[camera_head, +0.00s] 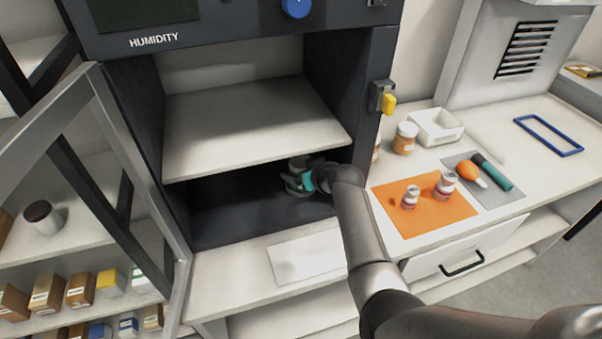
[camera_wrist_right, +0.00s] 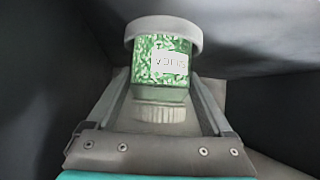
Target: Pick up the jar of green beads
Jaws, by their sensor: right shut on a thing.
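The jar of green beads (camera_wrist_right: 145,72) shows in the right wrist view, with a pale grey lid and a white label. It stands between the two fingers of my right gripper (camera_wrist_right: 165,95), which is shut on it. In the head view my right gripper (camera_head: 298,180) is inside the lower compartment of the dark humidity cabinet (camera_head: 345,95), under its shelf. The jar is mostly hidden there by the gripper and shadow, so I cannot tell whether it touches the compartment floor. My left gripper is not in view.
The cabinet's shelf (camera_head: 250,125) is close above my right gripper, and the glass door (camera_head: 135,150) stands open at left. A white mat (camera_head: 305,258) lies in front. Right of the cabinet are an orange mat (camera_head: 425,222) with small jars, a grey mat (camera_head: 485,200) and a white tray (camera_head: 436,125).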

